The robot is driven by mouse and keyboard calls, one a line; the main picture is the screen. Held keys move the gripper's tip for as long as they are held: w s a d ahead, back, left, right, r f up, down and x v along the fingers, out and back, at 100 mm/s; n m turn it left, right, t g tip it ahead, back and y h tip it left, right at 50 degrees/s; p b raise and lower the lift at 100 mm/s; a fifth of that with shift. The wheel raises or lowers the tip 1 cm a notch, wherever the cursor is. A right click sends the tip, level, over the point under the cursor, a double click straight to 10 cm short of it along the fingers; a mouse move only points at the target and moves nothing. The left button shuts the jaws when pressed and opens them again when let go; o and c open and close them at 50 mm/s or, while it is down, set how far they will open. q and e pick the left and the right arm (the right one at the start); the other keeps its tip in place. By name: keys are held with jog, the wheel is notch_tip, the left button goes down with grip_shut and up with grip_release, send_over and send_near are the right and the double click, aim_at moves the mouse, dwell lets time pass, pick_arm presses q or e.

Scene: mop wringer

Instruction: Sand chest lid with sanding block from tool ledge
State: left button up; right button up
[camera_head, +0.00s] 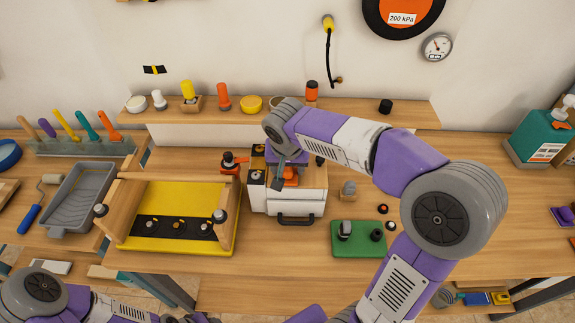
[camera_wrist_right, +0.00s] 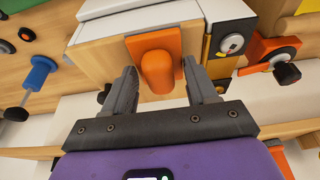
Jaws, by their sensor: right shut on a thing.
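The chest (camera_head: 287,207) is a white box with a black front handle, standing mid-bench. Its wooden lid (camera_head: 313,178) is partly hidden by my right arm; the lid also shows in the right wrist view (camera_wrist_right: 105,50). The orange sanding block (camera_head: 291,174) lies flat on the lid, its rounded grip (camera_wrist_right: 158,72) pointing toward the wrist camera. My right gripper (camera_head: 281,181) reaches down over the chest, its two grey fingers on either side of that grip, shut on it. The tool ledge (camera_head: 360,112) runs behind the chest. My left gripper is out of view; only my left arm shows at bottom left.
A yellow tray (camera_head: 185,197) with wooden sides stands left of the chest. A green mat (camera_head: 359,250) with dark pieces lies to the right. Several bottles and tubs stand on the ledge. A red-orange clamp-like part (camera_head: 231,161) sits close to the chest's left side. Bench front is fairly clear.

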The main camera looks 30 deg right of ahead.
jog(key=shift+f, duration=0.15)
jog(key=shift+w+d+p, duration=0.4)
jog(key=shift+w+d, duration=0.15)
jog(key=shift+w, duration=0.3)
jog(key=shift+w+d, duration=0.5)
jog(key=shift+w, duration=0.35)
jog(key=shift+f, duration=0.15)
jog(key=shift+s+a, duration=0.3)
jog(key=shift+s, duration=0.25)
jog(key=shift+s+a+r+b, duration=0.1)
jog(key=shift+s+a+b, duration=0.3)
jog(key=shift+s, duration=0.25)
jog(key=shift+s+a+r+b, duration=0.1)
jog(key=shift+s+a+b, duration=0.15)
jog(key=shift+s+a, duration=0.25)
jog(key=shift+d, duration=0.15)
jog(key=shift+r, duration=0.1)
